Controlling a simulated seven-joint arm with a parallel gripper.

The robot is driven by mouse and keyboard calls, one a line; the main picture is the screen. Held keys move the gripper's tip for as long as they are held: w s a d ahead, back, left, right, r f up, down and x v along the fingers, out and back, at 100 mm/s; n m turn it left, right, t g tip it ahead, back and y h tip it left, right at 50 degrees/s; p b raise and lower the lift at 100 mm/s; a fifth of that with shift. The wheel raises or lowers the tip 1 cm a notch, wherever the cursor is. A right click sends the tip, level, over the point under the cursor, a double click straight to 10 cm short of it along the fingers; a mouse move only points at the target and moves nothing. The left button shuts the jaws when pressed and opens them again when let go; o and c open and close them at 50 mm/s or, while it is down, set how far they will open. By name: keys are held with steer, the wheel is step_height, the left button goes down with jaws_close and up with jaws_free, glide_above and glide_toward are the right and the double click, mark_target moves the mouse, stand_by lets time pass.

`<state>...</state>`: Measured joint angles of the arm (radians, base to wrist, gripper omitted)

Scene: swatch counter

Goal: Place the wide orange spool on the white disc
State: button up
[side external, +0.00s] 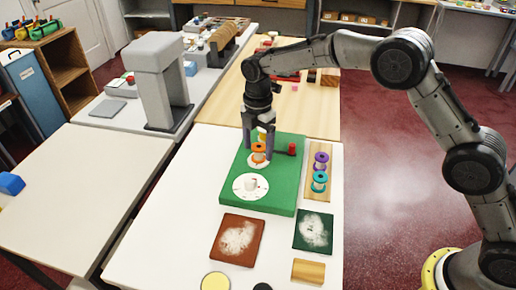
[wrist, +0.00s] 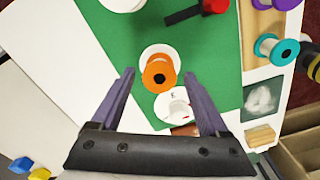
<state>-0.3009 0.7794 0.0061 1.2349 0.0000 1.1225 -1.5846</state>
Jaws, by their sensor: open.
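The orange spool (side external: 258,148) stands upright on the green board (side external: 285,198). A white disc (side external: 258,163) shows under it in the side view and past its rim in the wrist view. The spool's orange top (wrist: 158,72) faces the wrist camera. My gripper (side external: 258,154) is open, with one finger on each side of the spool; in the wrist view gaps show between spool and fingers.
A red-ended black piece (side external: 292,149) lies right of the spool on the board. A wooden rack (side external: 314,195) holds a purple spool (side external: 321,158) and a teal spool (side external: 319,178). Brown (side external: 226,248) and dark green (side external: 301,238) swatches lie in front. The left table is mostly clear.

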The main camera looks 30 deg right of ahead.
mark_target(259, 147)
step_height(259, 147, up, 11)
stand_by(0.3)
steer(key=s+d+r+m+t, duration=0.1)
steer(key=s+d+r+m, duration=0.45)
steer(key=s, duration=0.25)
steer(key=s+d+r+m+t, duration=0.2)
steer(key=s+d+r+m, duration=0.35)
steer(key=s, duration=0.25)
steer(key=s+d+f+m+t, duration=0.1)
steer(key=s+f+m, duration=0.1)
steer(key=s, duration=0.5)
steer(key=s+d+f+m, duration=0.2)
steer(key=s+m, duration=0.3)
steer(key=s, duration=0.1)
steer(key=s+d+f+m+t, duration=0.1)
steer(key=s+d+f+m, duration=0.1)
steer(key=s, duration=0.5)
steer(key=shift+s+d+f+m+t, duration=0.25)
steer(key=shift+f+m, duration=0.2)
steer(key=shift+m, duration=0.35)
